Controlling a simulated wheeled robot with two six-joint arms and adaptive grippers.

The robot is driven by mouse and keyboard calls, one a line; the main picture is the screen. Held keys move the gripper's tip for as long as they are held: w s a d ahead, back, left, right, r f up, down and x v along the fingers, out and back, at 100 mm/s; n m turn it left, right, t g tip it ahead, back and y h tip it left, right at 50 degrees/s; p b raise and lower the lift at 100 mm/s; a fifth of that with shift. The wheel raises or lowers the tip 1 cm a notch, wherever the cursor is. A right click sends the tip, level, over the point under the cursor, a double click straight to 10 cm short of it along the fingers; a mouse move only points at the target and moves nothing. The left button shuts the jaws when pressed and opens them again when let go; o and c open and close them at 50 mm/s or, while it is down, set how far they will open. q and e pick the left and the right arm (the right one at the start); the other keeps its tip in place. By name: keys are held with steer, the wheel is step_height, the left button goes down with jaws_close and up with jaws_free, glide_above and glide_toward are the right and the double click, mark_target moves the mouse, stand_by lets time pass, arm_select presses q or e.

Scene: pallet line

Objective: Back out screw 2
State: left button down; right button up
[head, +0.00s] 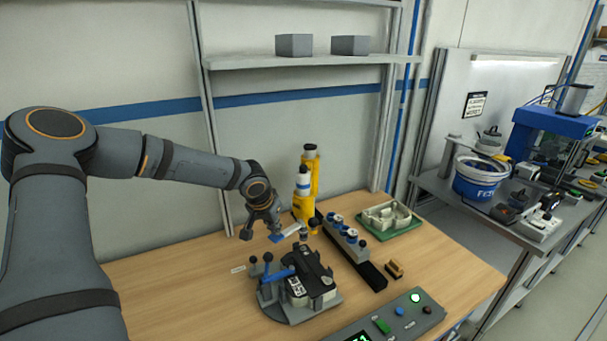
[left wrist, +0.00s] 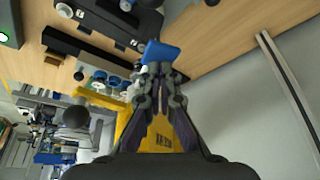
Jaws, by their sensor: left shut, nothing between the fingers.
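A black device (head: 318,272) sits in a grey round-based fixture with a blue clamp lever (head: 280,275). Its screws are too small to tell apart, so I cannot pick out screw 2. My left gripper (head: 272,231) is above and behind the fixture, fingers pointing down. It is shut and empty; its fingertips also show in the left wrist view (left wrist: 160,72). A small blue piece (left wrist: 160,52) shows right beside the fingertips; I cannot tell whether it touches them. A yellow stand (head: 313,185) with a white and black tool (head: 303,182) stands behind the gripper. My right gripper is not in view.
A black rail (head: 370,275) with several blue-and-white cylinders is right of the fixture. A control box (head: 410,310) is at the front. The bench's left part is clear.

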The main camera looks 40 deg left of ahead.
mark_target(275, 239)
arm_select(q)
steer(key=shift+f+b, duration=2.25)
steer(key=shift+f, duration=0.45)
steer(key=shift+r, duration=0.1)
steer(key=shift+s+d+f+b, duration=0.2)
steer(key=shift+s+f+b, duration=0.05)
steer(key=shift+f+b, duration=0.05)
steer(key=shift+r, duration=0.2)
steer(key=shift+w+r+p, duration=0.1)
steer(key=shift+r+p, duration=0.5)
steer(key=shift+r, duration=0.05)
steer(key=shift+f, duration=0.1)
stand_by(1.3)
steer(key=shift+a, duration=0.1)
stand_by(0.5)
